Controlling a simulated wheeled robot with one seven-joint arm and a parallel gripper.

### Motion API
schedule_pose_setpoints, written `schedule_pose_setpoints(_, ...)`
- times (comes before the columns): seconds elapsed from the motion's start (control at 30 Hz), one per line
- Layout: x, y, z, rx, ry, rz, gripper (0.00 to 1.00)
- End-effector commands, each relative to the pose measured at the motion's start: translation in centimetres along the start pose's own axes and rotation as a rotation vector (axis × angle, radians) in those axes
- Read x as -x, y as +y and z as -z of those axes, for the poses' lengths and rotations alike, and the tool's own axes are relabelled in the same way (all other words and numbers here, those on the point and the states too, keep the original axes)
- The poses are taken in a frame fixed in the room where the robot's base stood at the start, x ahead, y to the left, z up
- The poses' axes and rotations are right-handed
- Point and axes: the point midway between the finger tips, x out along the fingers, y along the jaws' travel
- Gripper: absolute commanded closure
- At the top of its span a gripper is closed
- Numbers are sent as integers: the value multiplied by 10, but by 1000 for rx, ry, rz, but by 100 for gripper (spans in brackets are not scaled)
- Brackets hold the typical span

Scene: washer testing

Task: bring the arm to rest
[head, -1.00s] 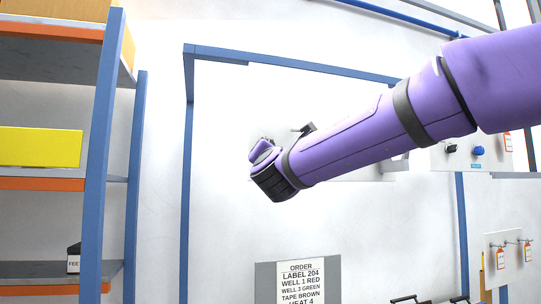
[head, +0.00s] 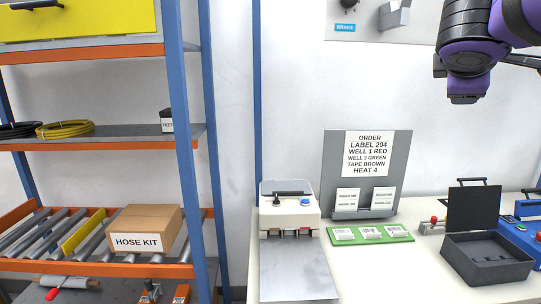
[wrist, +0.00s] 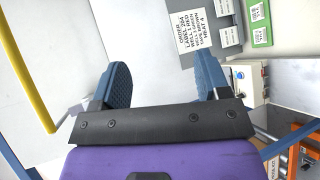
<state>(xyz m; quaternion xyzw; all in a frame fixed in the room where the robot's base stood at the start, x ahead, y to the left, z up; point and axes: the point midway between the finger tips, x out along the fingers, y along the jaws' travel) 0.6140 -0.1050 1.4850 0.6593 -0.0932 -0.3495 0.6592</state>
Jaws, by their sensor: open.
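My arm (head: 468,55), purple with black bands, hangs into the top right corner of the head view, in front of the wall and above the bench. In the wrist view my gripper (wrist: 163,82) has its two blue ridged fingers spread wide, with nothing between them but pale wall. It is open and empty. The fingers are not clearly seen in the head view.
An order board (head: 368,172) stands on the white bench (head: 385,275), behind a green tray (head: 370,234). A white machine (head: 290,207) is left of it, a dark open box (head: 487,260) right. Shelving with a hose kit box (head: 143,229) fills the left. Air above the bench is clear.

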Motion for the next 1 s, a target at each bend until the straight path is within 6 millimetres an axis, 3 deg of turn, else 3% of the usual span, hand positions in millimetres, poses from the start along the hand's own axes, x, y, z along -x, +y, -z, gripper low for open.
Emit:
schedule_pose_setpoints(0.03,3,-18,-14,-77,-12,66,31)
schedule_pose_setpoints(0.2,19,-79,-45,-343,-44,297,31)
schedule_pose_setpoints(0.5,65,-178,-66,-820,-93,691,31)
schedule_pose_setpoints(0.7,91,-214,-63,-1046,-106,872,31)
schedule_pose_setpoints(1.0,100,-224,-60,-1121,-110,934,31)
